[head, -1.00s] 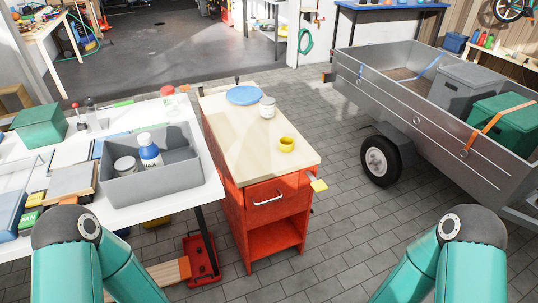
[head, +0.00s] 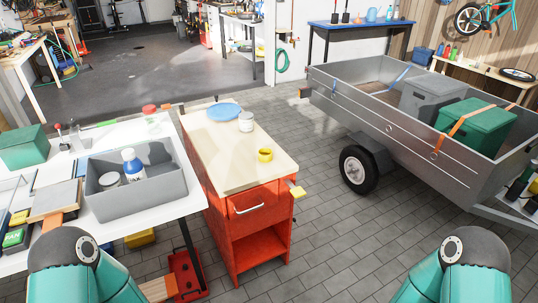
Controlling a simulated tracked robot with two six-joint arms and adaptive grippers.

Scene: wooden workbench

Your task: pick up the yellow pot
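The small yellow pot (head: 265,155) stands on the wooden top (head: 238,178) of the red workbench cart, near its right edge. Two teal arms of mine show at the bottom left and bottom right of the head view, well short of the cart. Neither of my grippers is in the picture, so their state is hidden.
A white can (head: 246,122) and a blue disc (head: 224,112) lie behind the pot on the cart top. A white table with a grey bin (head: 133,197) stands to the left. A metal trailer (head: 400,122) stands to the right. Paved floor between cart and trailer is clear.

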